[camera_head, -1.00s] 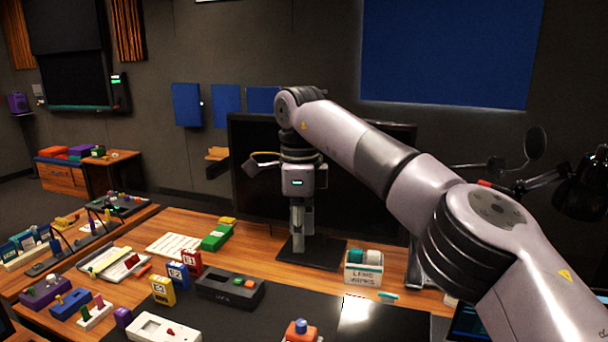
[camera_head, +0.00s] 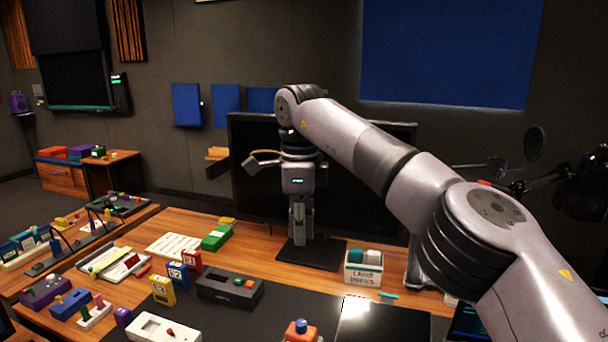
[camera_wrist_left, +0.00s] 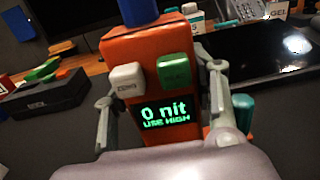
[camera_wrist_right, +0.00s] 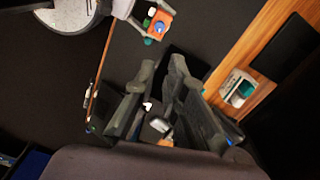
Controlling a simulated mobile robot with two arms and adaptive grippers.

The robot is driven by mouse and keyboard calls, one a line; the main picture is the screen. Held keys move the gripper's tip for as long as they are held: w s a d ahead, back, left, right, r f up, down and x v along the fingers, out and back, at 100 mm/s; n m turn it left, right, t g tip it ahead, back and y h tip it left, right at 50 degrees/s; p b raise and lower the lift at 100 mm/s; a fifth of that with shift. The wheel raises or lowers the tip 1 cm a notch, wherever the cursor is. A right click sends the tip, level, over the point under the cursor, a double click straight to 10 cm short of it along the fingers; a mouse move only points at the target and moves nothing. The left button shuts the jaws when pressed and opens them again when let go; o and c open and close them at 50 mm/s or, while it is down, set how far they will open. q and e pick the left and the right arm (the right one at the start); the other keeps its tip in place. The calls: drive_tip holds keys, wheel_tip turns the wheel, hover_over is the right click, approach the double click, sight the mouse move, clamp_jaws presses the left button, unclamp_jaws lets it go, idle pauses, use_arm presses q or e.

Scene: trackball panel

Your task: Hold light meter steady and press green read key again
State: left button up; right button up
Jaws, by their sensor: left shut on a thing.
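The light meter (camera_wrist_left: 150,83) is an orange box with a blue top, a white key (camera_wrist_left: 126,78) and a green read key (camera_wrist_left: 174,71). Its screen (camera_wrist_left: 163,115) shows "0 nit" and "USE HIGH". In the left wrist view my left gripper (camera_wrist_left: 163,112) is shut on its sides. In the head view the meter (camera_head: 300,331) is at the bottom edge, partly cut off. The right wrist view shows it at the top (camera_wrist_right: 155,14). My right gripper (camera_head: 301,235) points down over the back of the desk, well away from the meter; its fingertip gap is unclear.
A white box with teal contents (camera_head: 363,268) stands right of my right gripper. A dark device (camera_head: 230,288), coloured blocks (camera_head: 163,291) and a white box (camera_head: 165,328) lie to the left. A glossy dark panel (camera_head: 370,322) lies right of the meter.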

clamp_jaws()
idle(1.5)
drive_tip(key=m+t+h, duration=0.1)
drive_tip(key=t+h, duration=0.1)
drive_tip(key=h, duration=0.2)
approach(301, 326)
wheel_tip(301, 326, up, 3)
drive_tip(key=s+a, duration=0.1)
drive_tip(key=s, duration=0.1)
drive_tip(key=s+a+f+m+t+h, duration=0.1)
drive_tip(key=s+f+h, duration=0.1)
drive_tip(key=s+f, duration=0.3)
wheel_tip(301, 326, down, 2)
drive_tip(key=shift+a+f+t, duration=0.2)
drive_tip(key=shift+a+t, duration=0.15)
drive_tip(key=shift+t, duration=0.05)
drive_tip(key=shift+s, duration=0.1)
drive_tip(key=x, duration=1)
drive_tip(key=shift+d, duration=0.15)
